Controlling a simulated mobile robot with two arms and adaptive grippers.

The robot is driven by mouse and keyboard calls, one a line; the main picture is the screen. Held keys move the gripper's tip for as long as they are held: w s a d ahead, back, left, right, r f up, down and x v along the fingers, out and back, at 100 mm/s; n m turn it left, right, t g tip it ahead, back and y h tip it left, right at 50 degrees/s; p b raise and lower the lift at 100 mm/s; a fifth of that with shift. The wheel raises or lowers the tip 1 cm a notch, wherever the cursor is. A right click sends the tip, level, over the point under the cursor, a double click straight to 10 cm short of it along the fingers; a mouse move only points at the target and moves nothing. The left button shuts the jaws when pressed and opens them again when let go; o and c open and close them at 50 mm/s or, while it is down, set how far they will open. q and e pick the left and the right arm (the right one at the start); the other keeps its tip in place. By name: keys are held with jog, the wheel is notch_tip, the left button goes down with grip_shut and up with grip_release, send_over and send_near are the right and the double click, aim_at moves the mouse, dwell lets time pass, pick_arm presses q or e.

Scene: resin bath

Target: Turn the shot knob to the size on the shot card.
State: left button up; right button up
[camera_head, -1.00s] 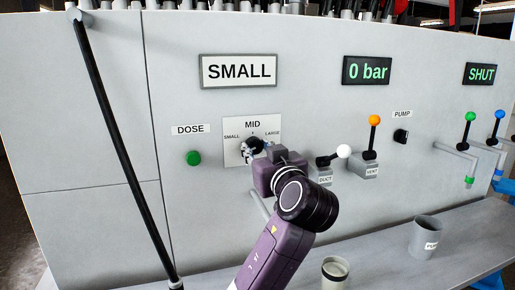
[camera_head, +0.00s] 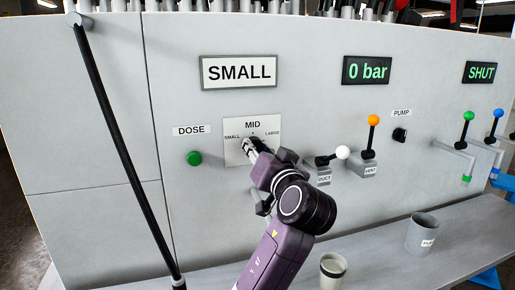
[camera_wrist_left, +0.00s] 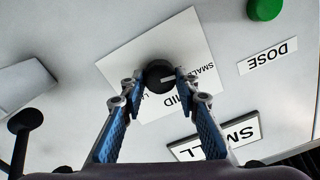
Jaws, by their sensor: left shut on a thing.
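The shot card (camera_head: 238,71) reads SMALL and hangs above the shot knob's white plate (camera_head: 232,155), which is marked SMALL, MID and LARGE. In the left wrist view the dark round knob (camera_wrist_left: 159,74) sits between the fingertips of my left gripper (camera_wrist_left: 160,80). A short white mark on the knob points toward the SMALL side. My left gripper, also in the head view (camera_head: 250,144), is shut on the knob and hides most of it there. My right gripper is not in view.
A green DOSE button (camera_head: 194,158) is left of the plate. The white-tipped DUCT lever (camera_head: 342,152) and orange-tipped VENT lever (camera_head: 373,120) are close on the right. A black rod (camera_head: 125,150) slants down at the left. Two cups stand on the ledge below.

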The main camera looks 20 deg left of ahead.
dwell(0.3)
pick_arm(q)
jog(key=o, duration=1.2)
jog(key=shift+d, duration=0.15)
jog(key=shift+c, duration=0.2)
jog(key=v, duration=0.7)
jog(key=shift+s+d, duration=0.15)
jog(key=shift+s, duration=0.1)
